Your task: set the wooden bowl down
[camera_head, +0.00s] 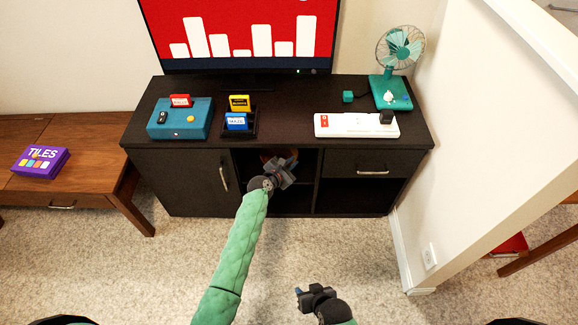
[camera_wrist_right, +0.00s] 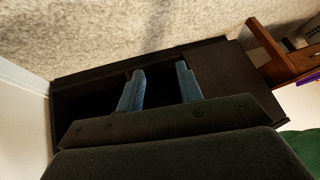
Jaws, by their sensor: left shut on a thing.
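The wooden bowl (camera_head: 267,156) is a small brown patch inside the open middle compartment of the dark cabinet (camera_head: 235,203). Most of it is hidden behind my left gripper (camera_head: 284,172). My left gripper reaches into that compartment and is shut on the bowl. The dim light does not show whether the bowl touches the shelf board. My right gripper (camera_head: 306,296) is low in front of the cabinet, over the carpet. Its two fingers also show in the right wrist view (camera_wrist_right: 160,88), apart with nothing between them.
A closed door is left of the compartment and a drawer (camera_head: 372,167) is at the right. The cabinet top holds a teal console (camera_head: 181,118), game cartridges (camera_head: 238,112), a white power strip (camera_head: 356,125) and a fan (camera_head: 397,70). A white wall (camera_head: 480,120) stands at the right.

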